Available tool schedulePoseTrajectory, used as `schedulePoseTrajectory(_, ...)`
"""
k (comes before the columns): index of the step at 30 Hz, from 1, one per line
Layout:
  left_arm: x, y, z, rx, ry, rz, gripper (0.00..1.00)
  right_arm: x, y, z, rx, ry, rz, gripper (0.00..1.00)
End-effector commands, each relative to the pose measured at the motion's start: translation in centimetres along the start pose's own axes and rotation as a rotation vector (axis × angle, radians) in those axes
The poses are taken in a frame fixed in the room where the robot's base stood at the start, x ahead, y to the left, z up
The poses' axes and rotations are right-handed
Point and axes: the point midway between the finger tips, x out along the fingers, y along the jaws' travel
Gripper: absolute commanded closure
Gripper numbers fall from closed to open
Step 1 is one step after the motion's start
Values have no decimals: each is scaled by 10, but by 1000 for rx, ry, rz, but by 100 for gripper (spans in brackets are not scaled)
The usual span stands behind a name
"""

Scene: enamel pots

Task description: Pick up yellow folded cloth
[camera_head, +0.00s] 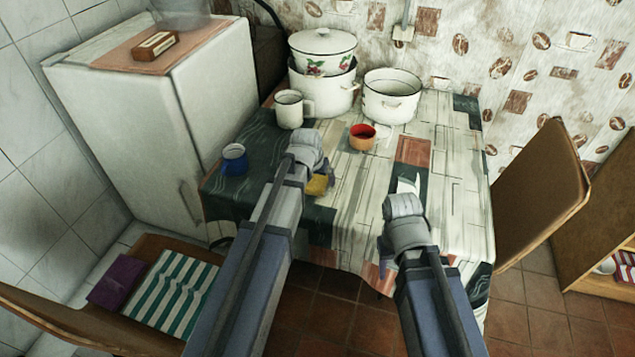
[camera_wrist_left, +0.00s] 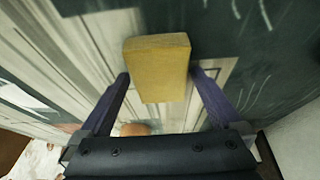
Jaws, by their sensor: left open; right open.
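The yellow folded cloth (camera_head: 319,185) lies on the patterned tablecloth near the table's front left, partly hidden behind my left gripper in the head view. In the left wrist view the yellow folded cloth (camera_wrist_left: 157,68) is a small block shape in the middle. My left gripper (camera_wrist_left: 160,82) is open, with one finger on each side of the cloth and a gap on both sides. Its wrist (camera_head: 308,150) hides its fingers in the head view. My right gripper (camera_head: 385,262) is open and empty at the table's front edge, to the right of the cloth.
A white mug (camera_head: 290,110), a blue mug (camera_head: 234,160), a red-lined cup (camera_head: 362,137) and white enamel pots (camera_head: 391,98) stand on the table (camera_head: 455,200). A white cabinet (camera_head: 150,120) is at the left. Chairs (camera_head: 545,190) flank the table.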

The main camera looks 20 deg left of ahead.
Motion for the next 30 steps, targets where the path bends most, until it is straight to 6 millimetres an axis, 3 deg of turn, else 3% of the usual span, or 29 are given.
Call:
schedulePoseTrajectory(9,4,0,2,0,0,0,2,4,0,0,0,0,0,50)
schedulePoseTrajectory(30,3,0,1,0,0,0,81,4,0,0,0,0,0,50)
